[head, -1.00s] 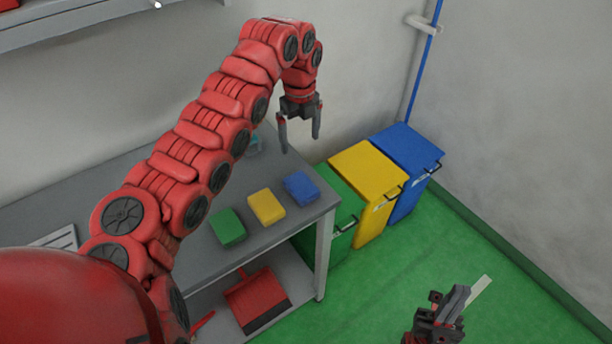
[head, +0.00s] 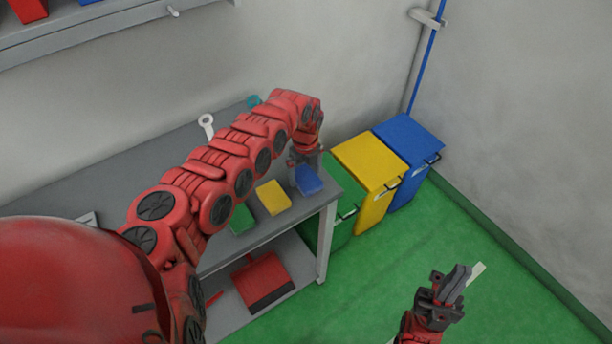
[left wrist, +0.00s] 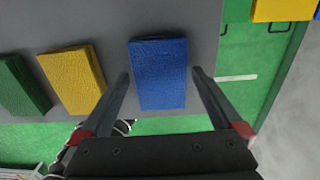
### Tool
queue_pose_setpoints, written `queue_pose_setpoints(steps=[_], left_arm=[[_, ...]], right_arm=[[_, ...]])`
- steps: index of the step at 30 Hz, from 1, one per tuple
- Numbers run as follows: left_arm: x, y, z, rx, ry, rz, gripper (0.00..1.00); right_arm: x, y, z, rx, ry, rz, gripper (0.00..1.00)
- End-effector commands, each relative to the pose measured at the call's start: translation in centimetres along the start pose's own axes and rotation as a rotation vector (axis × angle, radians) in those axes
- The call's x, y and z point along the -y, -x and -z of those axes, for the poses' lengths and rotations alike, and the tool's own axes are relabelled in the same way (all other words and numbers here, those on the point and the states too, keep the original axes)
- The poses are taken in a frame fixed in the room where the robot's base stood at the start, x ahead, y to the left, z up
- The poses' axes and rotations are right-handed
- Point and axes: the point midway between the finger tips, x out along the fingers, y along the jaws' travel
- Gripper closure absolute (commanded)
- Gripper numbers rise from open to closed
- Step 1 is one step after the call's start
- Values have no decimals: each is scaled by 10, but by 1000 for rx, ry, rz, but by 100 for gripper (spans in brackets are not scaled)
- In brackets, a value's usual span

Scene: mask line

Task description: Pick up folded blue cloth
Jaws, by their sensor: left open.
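The folded blue cloth (head: 308,180) lies flat on the grey table, near its right end. In the left wrist view the blue cloth (left wrist: 160,72) sits between the two fingers. My left gripper (head: 305,160) is at the cloth in the head view, and its fingers are partly hidden by the arm. In the left wrist view my left gripper (left wrist: 158,80) is open, with one finger on each side of the cloth and a gap on each side. My right gripper (head: 455,285) is at the lower right, away from the table, near a pale flat strip.
A yellow cloth (head: 273,197) and a green cloth (head: 242,219) lie to the left of the blue one. Green, yellow (head: 368,163) and blue (head: 409,142) bins stand right of the table (head: 262,236). A red dustpan (head: 262,281) is on the lower shelf.

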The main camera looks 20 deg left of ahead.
Motion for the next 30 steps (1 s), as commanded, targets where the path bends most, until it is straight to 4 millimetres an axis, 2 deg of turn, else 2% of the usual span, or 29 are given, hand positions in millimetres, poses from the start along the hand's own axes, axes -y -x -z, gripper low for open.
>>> queue_pose_setpoints(steps=[8,20,30], left_arm=[[0,-5,-1,2,1,2,0],[0,-5,-1,2,1,2,70],[2,-3,1,2,0,2,70]], right_arm=[[0,-1,0,0,0,0,100],[0,-1,0,0,0,0,100],[0,-1,0,0,0,0,100]])
